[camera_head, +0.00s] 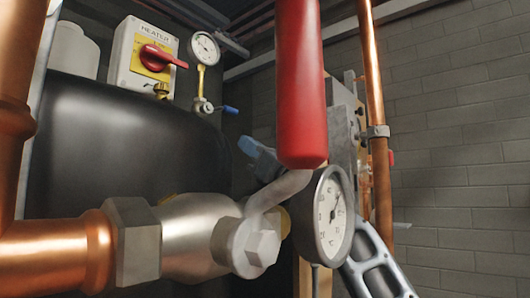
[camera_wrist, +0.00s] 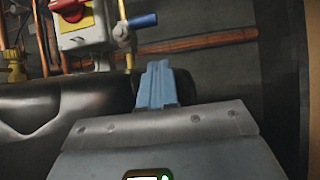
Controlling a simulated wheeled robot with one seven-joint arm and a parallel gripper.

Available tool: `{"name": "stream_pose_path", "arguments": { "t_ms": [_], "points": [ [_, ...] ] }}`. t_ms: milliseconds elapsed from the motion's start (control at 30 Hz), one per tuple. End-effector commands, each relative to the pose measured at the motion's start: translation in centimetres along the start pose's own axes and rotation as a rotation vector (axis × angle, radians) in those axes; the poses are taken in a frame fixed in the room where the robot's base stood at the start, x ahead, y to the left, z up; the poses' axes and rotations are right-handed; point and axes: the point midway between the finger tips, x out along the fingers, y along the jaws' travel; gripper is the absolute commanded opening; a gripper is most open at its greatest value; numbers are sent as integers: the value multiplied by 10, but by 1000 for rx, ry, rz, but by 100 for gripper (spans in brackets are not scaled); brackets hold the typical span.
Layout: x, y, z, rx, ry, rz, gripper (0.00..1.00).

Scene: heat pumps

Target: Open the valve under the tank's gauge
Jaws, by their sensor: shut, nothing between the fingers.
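The dark rounded tank (camera_head: 120,135) fills the left middle of the head view. Above its right end is a small white round gauge (camera_head: 204,47) on a yellow pipe. Under that gauge is a small metal valve (camera_head: 203,106) with a blue handle (camera_head: 231,110) pointing right. The blue handle (camera_wrist: 143,20) also shows in the wrist view, beyond my fingertips. My gripper (camera_head: 246,146) has blue fingers, shut and empty, below and right of the handle in the head view. In the wrist view my gripper (camera_wrist: 158,66) is apart from the handle. My gripper's body is partly hidden behind the foreground pipework.
A large foreground valve (camera_head: 200,235) with a red handle (camera_head: 301,80) and a big gauge (camera_head: 333,215) blocks much of the head view. A heater box (camera_head: 143,60) with a red switch stands left of the small gauge. A copper pipe (camera_head: 375,120) rises at right.

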Motion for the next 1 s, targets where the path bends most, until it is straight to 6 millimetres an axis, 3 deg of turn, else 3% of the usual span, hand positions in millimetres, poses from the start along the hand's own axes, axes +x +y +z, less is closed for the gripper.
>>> {"name": "stream_pose_path", "arguments": {
  "t_ms": [100, 333, 1000],
  "points": [
    [25, 1, 2, 2, -1, 1, 0],
    [43, 0, 25, 0, -1, 1, 0],
    [47, -6, 27, -2, 0, -1, 0]
  ]
}}
